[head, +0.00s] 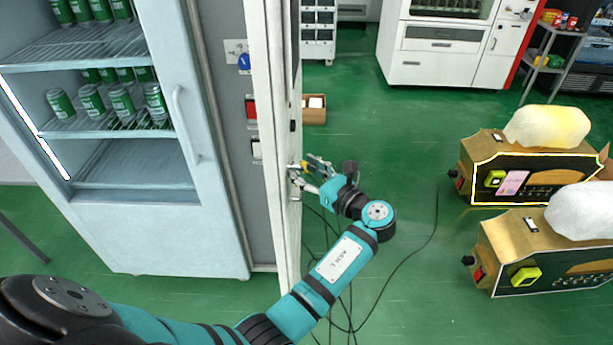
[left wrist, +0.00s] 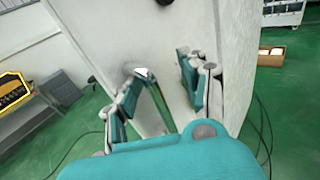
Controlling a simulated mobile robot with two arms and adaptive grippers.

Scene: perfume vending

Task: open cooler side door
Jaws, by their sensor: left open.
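The cooler (head: 160,235) stands at the left in the head view, with a clear front door and a long handle (head: 186,125). A tall white side door (head: 270,70) is seen nearly edge-on at its right. I cannot tell whether it stands ajar. My left gripper (head: 306,176) is at the right face of this door, about mid-height. In the left wrist view the open fingers (left wrist: 160,95) face the white panel (left wrist: 140,40), with a narrow handle-like part between them. Whether they touch it is unclear. My right gripper is out of view.
Green cans (head: 122,103) stand on the cooler shelves. Two gold-and-black machines (head: 490,160) (head: 497,248) stand at the right. A cardboard box (head: 314,115) and white cabinets (head: 440,68) are behind.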

